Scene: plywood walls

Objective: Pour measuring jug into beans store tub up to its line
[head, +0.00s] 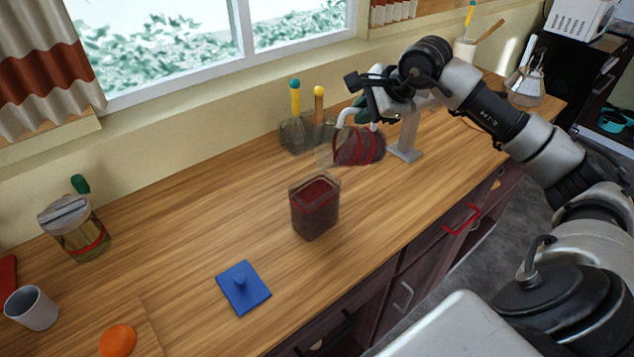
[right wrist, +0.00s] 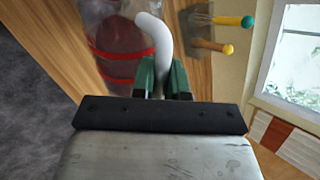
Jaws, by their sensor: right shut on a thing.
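The measuring jug (head: 358,147) is clear, with dark red contents, red bands and a white handle (right wrist: 152,38). My right gripper (head: 370,112) is shut on that handle; its green fingers (right wrist: 163,80) show in the right wrist view. The jug is held tipped on its side, its mouth towards the left, above and behind the beans store tub. The clear square tub (head: 314,210) stands upright on the counter, open, with dark red contents reaching high. A reddish line shows near its top; I cannot tell the exact level against it. My left gripper is not in view.
A utensil holder (head: 300,133) stands behind, near the window wall. A grey stand (head: 406,140) is right of the jug. A jar (head: 75,230), a cup (head: 32,308) and an orange item (head: 118,341) are left.

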